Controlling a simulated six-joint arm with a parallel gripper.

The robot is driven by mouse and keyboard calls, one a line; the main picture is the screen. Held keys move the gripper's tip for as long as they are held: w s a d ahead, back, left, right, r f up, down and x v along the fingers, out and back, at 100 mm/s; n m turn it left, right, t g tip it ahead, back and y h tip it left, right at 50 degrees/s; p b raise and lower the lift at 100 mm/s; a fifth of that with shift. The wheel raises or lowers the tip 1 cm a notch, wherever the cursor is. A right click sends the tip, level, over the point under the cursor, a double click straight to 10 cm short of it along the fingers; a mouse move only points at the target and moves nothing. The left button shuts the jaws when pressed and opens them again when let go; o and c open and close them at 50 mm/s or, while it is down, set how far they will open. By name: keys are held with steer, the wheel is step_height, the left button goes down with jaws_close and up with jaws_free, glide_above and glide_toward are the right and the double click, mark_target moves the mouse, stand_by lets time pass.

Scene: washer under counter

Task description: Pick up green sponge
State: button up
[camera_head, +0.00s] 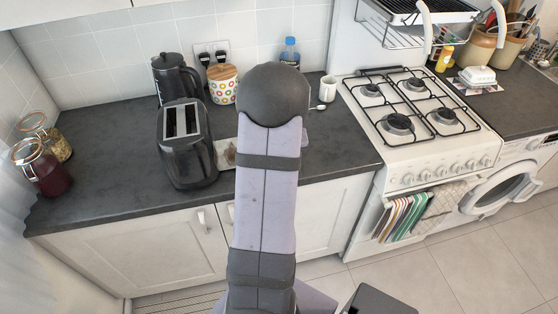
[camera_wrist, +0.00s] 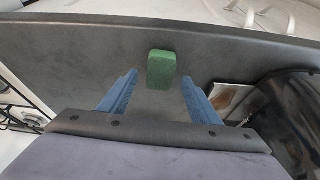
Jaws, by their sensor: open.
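The green sponge (camera_wrist: 161,69) lies on the dark counter in the wrist view, a small upright-looking green block. My gripper (camera_wrist: 158,82) is open, with its two blue fingers on either side below the sponge in the picture. The sponge shows between and just beyond the line of the fingertips, and neither finger touches it. How high the fingers are above the counter is hard to tell. In the head view my arm hides the sponge and the gripper.
A black toaster (camera_head: 186,145) stands left of my arm on the counter (camera_head: 101,170), with a kettle (camera_head: 173,76) and dotted canister (camera_head: 222,84) behind. A white cup (camera_head: 328,88) and blue bottle (camera_head: 290,52) stand to the right. The gas stove (camera_head: 414,120) is farther right.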

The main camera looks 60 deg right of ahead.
steer(key=shift+x, duration=0.9)
steer(key=shift+c, duration=0.3)
steer(key=c, duration=1.1)
steer(key=shift+o, duration=0.2)
steer(key=shift+r, duration=0.1)
step_height(320, 180, up, 10)
steer(key=shift+f+b, duration=0.1)
steer(key=shift+b, duration=0.75)
steer(key=shift+c, duration=0.2)
